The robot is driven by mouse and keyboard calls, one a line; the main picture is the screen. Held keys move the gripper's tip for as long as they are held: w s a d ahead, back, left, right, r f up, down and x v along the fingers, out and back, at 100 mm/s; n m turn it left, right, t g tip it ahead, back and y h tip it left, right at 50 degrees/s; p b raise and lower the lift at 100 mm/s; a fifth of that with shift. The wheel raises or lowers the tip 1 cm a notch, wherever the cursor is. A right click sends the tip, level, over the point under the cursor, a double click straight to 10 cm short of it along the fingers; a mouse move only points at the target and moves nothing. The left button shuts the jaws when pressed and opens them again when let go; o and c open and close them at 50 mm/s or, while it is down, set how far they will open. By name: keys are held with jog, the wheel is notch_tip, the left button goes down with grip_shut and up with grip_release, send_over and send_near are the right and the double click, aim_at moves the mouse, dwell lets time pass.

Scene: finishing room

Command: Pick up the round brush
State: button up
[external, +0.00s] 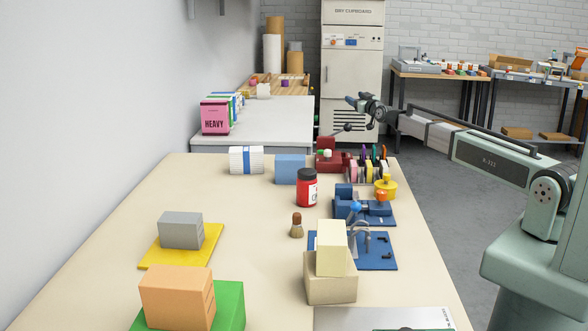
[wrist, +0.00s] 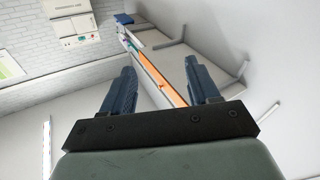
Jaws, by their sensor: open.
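The round brush (external: 297,226) stands upright on the beige table, with a brown handle on top and pale bristles below. It stands left of the blue fixtures and just in front of the red jar. My gripper (external: 352,101) is raised well above the far right end of the table, far behind and above the brush. In the wrist view my gripper (wrist: 160,82) has its two dark fingers spread apart with nothing between them. The brush does not show in the wrist view, which looks at walls and distant shelving.
The red jar (external: 307,189), blue block (external: 290,170) and blue vise (external: 346,203) stand behind the brush. A cream block (external: 331,247) on a tan block (external: 329,282) stands in front, to the right. A grey block (external: 181,231) is left. Bare table (external: 250,215) lies left of the brush.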

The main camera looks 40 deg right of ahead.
jog(key=w+a+r+m+y, duration=0.1)
jog(key=a+r+y, duration=0.15)
jog(key=a, duration=0.65)
jog(key=w+a+r+y, duration=0.15)
jog(key=a+r, duration=0.25)
jog(key=a, duration=0.5)
jog(key=s+a+f+m+g+y, duration=0.2)
jog(key=s+a, duration=0.1)
jog(key=a, duration=0.6)
jog(key=s+a+f+m+g+y, duration=0.1)
jog(key=s+a+f+g+y, duration=0.15)
jog(key=a, duration=0.65)
jog(key=s+a+f+m+g+y, duration=0.1)
jog(key=s+a+m+g, duration=0.15)
jog(key=a, duration=0.75)
jog(key=m+g+h, duration=0.3)
jog(key=m+g, duration=0.6)
jog(key=g, duration=0.3)
send_near(297, 223)
jog(key=f, duration=0.4)
jog(key=shift+w+a+f, duration=0.1)
jog(key=shift+w+a, duration=0.2)
jog(key=shift+w, duration=0.05)
jog(key=shift+f, duration=2.6)
